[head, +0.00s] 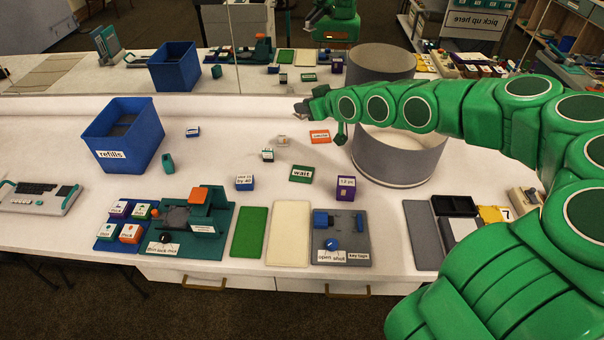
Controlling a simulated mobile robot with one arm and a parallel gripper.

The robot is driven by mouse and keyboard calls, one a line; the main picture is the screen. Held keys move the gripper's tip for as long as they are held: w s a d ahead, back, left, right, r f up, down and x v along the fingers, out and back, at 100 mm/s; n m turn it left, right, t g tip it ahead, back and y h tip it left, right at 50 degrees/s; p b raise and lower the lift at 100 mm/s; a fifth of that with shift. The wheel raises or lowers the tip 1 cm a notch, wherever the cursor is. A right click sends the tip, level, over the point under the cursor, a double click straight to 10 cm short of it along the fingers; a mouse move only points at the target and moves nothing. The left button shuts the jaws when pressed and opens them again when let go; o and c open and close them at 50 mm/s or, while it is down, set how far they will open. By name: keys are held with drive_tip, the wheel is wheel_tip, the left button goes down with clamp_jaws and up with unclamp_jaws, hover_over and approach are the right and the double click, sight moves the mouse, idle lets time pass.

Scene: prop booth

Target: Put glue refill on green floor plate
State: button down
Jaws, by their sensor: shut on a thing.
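The green floor plate (249,232) lies flat and bare near the front of the white table, beside a cream plate. My gripper (303,108) is at the end of my green arm, which reaches in from the right over the back of the table. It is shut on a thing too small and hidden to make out. My gripper is well behind the green plate and to its right. I cannot tell which thing is the glue refill; labels on the small blocks are mostly too small to read.
A blue "refills" bin (124,140) stands at the back left. A grey round tub (400,160) stands under my arm. Small blocks, including an orange one (320,136) and a green "wait" block (301,175), lie mid-table. A mirror (130,60) runs along the back.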

sight(305, 177)
drive_tip(key=shift+f, duration=11.5)
drive_tip(key=shift+f, duration=0.1)
drive_tip(key=c, duration=1)
unclamp_jaws()
drive_tip(key=shift+v, duration=6.05)
